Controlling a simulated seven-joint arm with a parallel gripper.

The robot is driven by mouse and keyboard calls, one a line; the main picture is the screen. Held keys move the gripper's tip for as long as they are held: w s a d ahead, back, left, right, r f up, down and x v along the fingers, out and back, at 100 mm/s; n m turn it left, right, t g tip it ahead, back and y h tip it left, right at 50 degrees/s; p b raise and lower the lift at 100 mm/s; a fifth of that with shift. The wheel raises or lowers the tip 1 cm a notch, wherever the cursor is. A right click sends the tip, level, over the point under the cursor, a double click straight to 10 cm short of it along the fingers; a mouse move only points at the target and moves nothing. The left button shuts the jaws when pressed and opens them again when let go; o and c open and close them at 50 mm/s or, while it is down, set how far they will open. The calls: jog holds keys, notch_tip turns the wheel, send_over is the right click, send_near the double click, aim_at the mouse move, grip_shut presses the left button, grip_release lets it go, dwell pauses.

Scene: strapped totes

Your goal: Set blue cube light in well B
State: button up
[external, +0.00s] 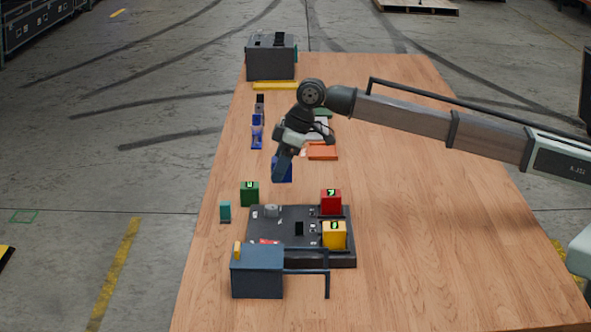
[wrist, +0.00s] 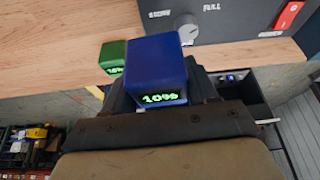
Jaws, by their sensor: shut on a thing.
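My gripper (external: 281,177) is shut on the blue cube (external: 288,170), above the table beyond the dark board. In the wrist view the blue cube (wrist: 157,62) sits between the fingers, with a lit green display reading about 10%. The dark board (external: 275,232) bears a red cube (external: 331,198) at its far right and a yellow cube (external: 334,235) at its near right. A knob (external: 271,210) and a red switch (external: 269,241) are on its left part; they also show in the wrist view. Well letters are too small to read.
A green cube (external: 249,194) stands on the table by the board's far left corner, with a small teal block (external: 225,211) near it. A dark blue box (external: 257,273) with a bar stands at the board's near side. The table's right side is clear.

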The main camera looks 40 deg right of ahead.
jog(key=s, duration=1.7)
jog(key=shift+f+m, duration=0.3)
jog(key=shift+f, duration=0.1)
jog(key=shift+f, duration=1.65)
jog(key=shift+f, duration=1.55)
jog(key=o, duration=1.3)
jog(key=shift+o, duration=0.2)
jog(key=shift+o, duration=1)
